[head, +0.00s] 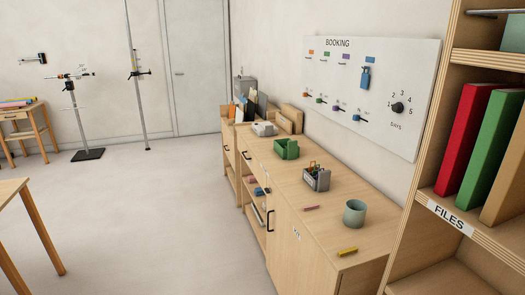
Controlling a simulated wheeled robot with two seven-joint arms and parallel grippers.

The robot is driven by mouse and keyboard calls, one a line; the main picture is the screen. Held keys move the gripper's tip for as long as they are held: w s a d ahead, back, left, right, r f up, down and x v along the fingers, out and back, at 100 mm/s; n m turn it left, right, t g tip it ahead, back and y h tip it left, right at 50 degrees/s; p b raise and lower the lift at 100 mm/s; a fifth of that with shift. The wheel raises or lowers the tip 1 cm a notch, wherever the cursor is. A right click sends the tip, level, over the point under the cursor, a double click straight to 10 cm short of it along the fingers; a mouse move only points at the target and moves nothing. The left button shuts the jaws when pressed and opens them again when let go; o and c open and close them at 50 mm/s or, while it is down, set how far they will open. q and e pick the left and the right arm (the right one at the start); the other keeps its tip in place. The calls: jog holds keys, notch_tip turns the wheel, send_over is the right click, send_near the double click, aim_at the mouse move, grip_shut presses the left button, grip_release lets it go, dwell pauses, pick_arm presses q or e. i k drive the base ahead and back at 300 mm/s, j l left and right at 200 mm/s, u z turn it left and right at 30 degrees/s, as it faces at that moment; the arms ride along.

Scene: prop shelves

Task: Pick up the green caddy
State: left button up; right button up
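The green caddy (286,149) stands upright on the long wooden cabinet top along the right wall. It looks like a small open box and appears empty, though its inside is only partly visible. Neither of my grippers shows in the head view, and nothing is touching the caddy except the surface under it.
A booking board (371,82) hangs above. A files shelf (464,226) is at right.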

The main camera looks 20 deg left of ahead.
aim_at(292, 152)
jog(key=u, duration=0.4)
jog(key=i+j+z, duration=0.15)
jog(key=i+j, duration=0.2)
jog(key=i+j+z, duration=0.1)
jog(key=i+j, duration=0.3)
jog(key=i+j+z, duration=0.15)
jog(key=i+j, duration=0.2)
jog(key=j, duration=0.15)
jog(key=i+j+z, duration=0.15)
jog(key=i+j, duration=0.2)
jog(key=i+j+z, duration=0.1)
jog(key=i+j, duration=0.2)
jog(key=j, duration=0.35)
jog(key=i+j+z, duration=0.15)
jog(key=j, duration=0.35)
jog(key=i+j+z, duration=0.15)
jog(key=i+j, duration=0.2)
jog(key=j, duration=0.25)
jog(key=i+j+z, duration=0.1)
jog(key=i+j, duration=0.15)
jog(key=j, duration=0.35)
